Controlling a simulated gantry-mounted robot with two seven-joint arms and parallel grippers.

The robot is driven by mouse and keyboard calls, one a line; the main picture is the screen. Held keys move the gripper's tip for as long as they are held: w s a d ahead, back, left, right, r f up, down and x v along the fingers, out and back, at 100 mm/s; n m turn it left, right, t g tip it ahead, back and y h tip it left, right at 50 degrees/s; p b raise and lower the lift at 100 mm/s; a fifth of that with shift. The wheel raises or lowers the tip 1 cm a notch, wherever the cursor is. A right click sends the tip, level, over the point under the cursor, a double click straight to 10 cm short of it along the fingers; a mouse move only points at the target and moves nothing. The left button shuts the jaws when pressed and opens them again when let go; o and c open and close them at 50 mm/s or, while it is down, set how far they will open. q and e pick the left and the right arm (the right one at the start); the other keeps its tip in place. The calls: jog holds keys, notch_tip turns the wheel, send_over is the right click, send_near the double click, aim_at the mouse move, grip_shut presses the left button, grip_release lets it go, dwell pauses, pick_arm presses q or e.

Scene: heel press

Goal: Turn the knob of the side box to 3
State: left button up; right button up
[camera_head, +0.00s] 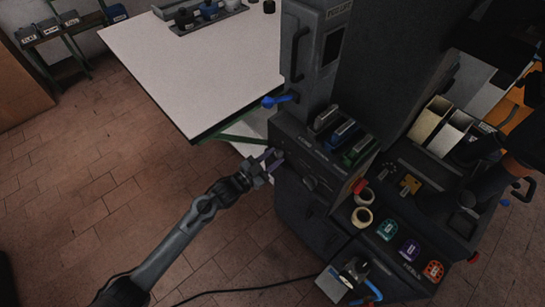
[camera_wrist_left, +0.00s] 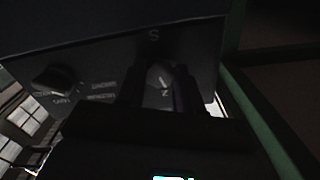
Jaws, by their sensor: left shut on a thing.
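The side box (camera_head: 288,137) is a dark unit on the front of the black machine. Its panel has a round dark knob (camera_head: 310,183) and small pale lettering. My left gripper (camera_head: 268,160) is at the panel's left end, and its fingers hide most of what they hold. In the left wrist view, the fingers are shut on a dark knob (camera_wrist_left: 160,78) with a white pointer mark. A pale character like an S is above the knob and one like a 2 or Z is near its lower edge. I cannot tell which number the pointer marks.
A second knob (camera_wrist_left: 52,77) with lettering around it is at the left in the wrist view. A white-topped table (camera_head: 200,70) stands behind my left gripper. A blue handle (camera_head: 278,100) sticks out above the box. Tape rolls (camera_head: 362,217) lie to the right. The floor at left is clear.

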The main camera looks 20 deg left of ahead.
pick_arm(q)
jog(key=m+p, duration=0.1)
jog(key=m, duration=0.5)
jog(key=shift+a+r+m, duration=0.1)
jog(key=shift+m, duration=0.2)
jog(key=m, duration=0.4)
jog(key=shift+m, duration=1.1)
jog(key=o, duration=1)
jog(key=shift+o, duration=0.2)
